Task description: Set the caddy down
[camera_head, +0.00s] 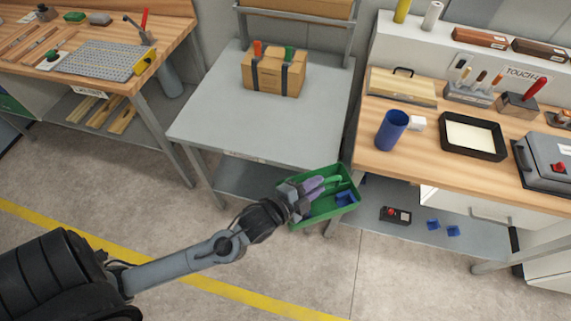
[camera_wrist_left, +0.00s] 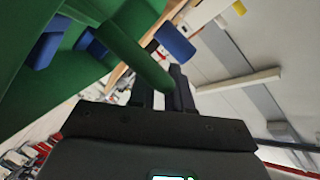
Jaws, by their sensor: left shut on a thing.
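The green caddy (camera_head: 328,213) is an open tray with a bar handle (camera_head: 332,182) and blue pieces (camera_head: 345,198) inside. My left gripper (camera_head: 315,188) is shut on the handle. In the head view the caddy appears in front of the gap between the grey table and the right bench, over the floor; its exact height is hard to tell. In the left wrist view the handle (camera_wrist_left: 135,55) passes between the fingers, with the caddy's green wall (camera_wrist_left: 15,35) and blue pieces (camera_wrist_left: 92,42) beyond. My right gripper is not in view.
The grey table (camera_head: 225,120) has a wide clear top, with a cardboard box (camera_head: 273,78) at its back. The right wooden bench (camera_head: 412,170) holds a blue cup (camera_head: 391,130), a black tray (camera_head: 500,150) and tools. Its lower shelf carries a red-button box (camera_head: 395,215).

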